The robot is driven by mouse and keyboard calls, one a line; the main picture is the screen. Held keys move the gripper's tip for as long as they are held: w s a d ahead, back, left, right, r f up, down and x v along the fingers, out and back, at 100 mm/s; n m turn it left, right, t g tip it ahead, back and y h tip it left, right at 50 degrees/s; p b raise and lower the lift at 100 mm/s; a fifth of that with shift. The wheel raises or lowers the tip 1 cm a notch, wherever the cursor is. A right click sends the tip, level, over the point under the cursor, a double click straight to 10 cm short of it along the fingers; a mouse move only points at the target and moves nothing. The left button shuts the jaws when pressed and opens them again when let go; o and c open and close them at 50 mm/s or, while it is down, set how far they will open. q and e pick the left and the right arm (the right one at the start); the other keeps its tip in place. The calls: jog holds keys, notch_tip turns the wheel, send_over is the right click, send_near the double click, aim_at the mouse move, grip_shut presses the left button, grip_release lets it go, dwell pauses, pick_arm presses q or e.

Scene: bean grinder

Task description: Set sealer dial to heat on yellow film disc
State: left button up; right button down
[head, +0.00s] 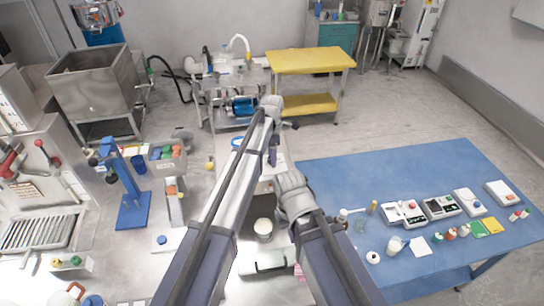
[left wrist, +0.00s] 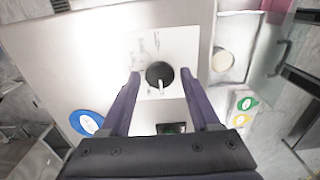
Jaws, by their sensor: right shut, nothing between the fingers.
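In the left wrist view a black round dial (left wrist: 153,73) with a white pointer sits on a white panel (left wrist: 180,42) with faint marks, too small to read. The pointer points toward the bottom of the picture. My left gripper (left wrist: 163,77) is open, its purple fingers on either side of the dial with gaps. In the head view my left gripper (head: 272,156) points down over the sealer's pale top. A yellow disc (left wrist: 243,119) lies below a green disc (left wrist: 246,103), right of the panel. My right gripper (head: 337,222) is shut and empty, largely hidden by its arm.
A blue disc (left wrist: 87,122) lies left of my fingers, and a pale round piece (left wrist: 222,62) sits in a recess at right. A blue table (head: 400,170) at right carries scales and small jars. A blue press (head: 130,185) stands at left.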

pick_arm(q)
grip_shut()
dwell(0.5)
jog(key=m, duration=0.8)
jog(key=shift+m, duration=0.4)
jog(key=m, duration=0.8)
jog(key=shift+m, duration=0.6)
